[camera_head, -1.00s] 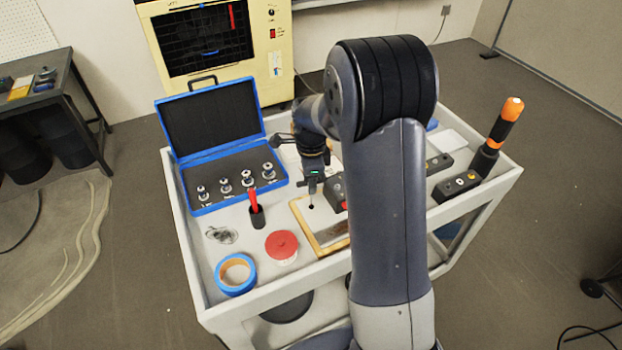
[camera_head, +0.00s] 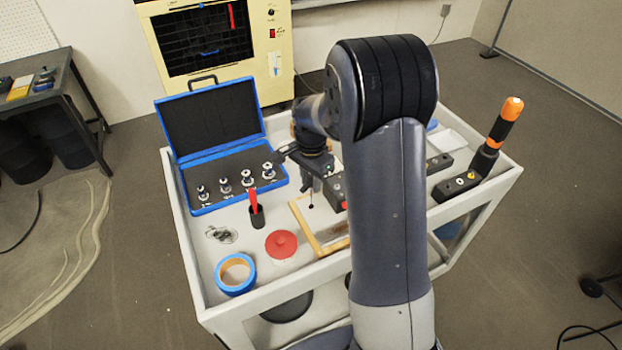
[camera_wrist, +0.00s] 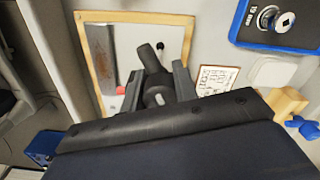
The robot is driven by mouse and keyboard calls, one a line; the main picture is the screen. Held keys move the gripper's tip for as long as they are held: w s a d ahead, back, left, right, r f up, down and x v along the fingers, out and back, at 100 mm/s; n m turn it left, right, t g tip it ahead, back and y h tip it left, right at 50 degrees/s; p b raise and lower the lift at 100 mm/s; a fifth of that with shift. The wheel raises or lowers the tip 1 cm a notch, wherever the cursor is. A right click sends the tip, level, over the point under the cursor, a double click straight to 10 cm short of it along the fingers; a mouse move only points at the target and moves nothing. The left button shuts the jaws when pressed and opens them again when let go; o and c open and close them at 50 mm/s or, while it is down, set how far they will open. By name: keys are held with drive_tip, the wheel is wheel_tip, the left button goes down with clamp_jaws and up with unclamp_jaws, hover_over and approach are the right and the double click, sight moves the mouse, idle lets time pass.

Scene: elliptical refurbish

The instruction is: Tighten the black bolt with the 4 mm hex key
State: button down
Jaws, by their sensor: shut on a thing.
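My gripper (camera_wrist: 158,85) is shut on a dark grey tool with a round, hollow end (camera_wrist: 158,98), which I take to be the hex key. In the head view my gripper (camera_head: 312,186) is over the wood-framed board (camera_head: 298,212). A small black dot (camera_head: 311,207), likely the black bolt, is just below it on the board's pale face. In the wrist view a dark dot (camera_wrist: 161,45) shows on that face beside the tool. I cannot tell whether the tool's tip is seated in the bolt.
An open blue case (camera_head: 205,207) with several silver-topped tools stands on the cart at left. In front are a black cup (camera_head: 257,218) with a red handle, a red round lid (camera_head: 281,244) and blue tape (camera_head: 236,289). An orange-tipped handle (camera_head: 505,118) stands at right.

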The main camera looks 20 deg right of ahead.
drive_tip(key=shift+f+b, duration=0.5)
drive_tip(key=shift+f, duration=0.2)
idle(1.6)
drive_tip(key=m, duration=0.4)
drive_tip(key=shift+m, duration=0.4)
drive_tip(key=c, duration=2.1)
unclamp_jaws()
drive_tip(key=m, duration=0.3)
drive_tip(key=shift+m, duration=0.4)
drive_tip(key=shift+c, duration=0.2)
drive_tip(key=shift+o, duration=0.6)
drive_tip(key=shift+m, duration=0.5)
drive_tip(key=o, duration=0.7)
drive_tip(key=shift+w, duration=0.1)
clamp_jaws()
